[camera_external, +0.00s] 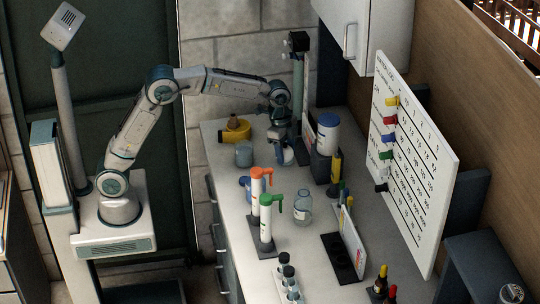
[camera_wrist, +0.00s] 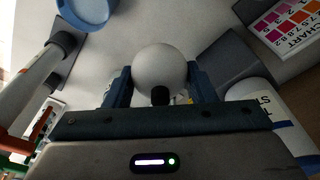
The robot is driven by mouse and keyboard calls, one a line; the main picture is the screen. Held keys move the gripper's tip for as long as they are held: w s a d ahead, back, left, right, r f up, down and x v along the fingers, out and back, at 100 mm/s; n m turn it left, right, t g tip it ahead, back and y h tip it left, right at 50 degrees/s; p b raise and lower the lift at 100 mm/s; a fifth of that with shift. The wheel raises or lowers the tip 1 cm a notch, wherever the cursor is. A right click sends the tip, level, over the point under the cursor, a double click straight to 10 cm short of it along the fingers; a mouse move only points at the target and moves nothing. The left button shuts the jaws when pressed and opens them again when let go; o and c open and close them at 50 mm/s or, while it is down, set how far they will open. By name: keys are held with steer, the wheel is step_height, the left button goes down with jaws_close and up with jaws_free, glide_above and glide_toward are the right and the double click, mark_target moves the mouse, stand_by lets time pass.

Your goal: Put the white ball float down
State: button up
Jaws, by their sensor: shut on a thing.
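The white ball float (camera_wrist: 160,71) is a round pale ball with a dark stub at its near side, seen in the wrist view. My gripper (camera_wrist: 160,84) has one blue finger on each side of it and is shut on it. In the external view my gripper (camera_external: 281,138) is over the far part of the counter, among the bottles. The ball is small and hard to make out there. I cannot tell from the frames whether the ball touches the surface below.
A white chart board (camera_external: 425,170) stands at the right. Bare counter shows along the front edge.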

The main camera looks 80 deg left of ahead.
mark_target(286, 190)
step_height(286, 190, down, 12)
steer(key=shift+p, duration=0.6)
steer(key=shift+f, duration=0.1)
steer(key=shift+f, duration=0.2)
steer(key=o, duration=0.9)
steer(key=shift+r, duration=0.1)
steer(key=shift+o, duration=0.2)
steer(key=shift+r, duration=0.15)
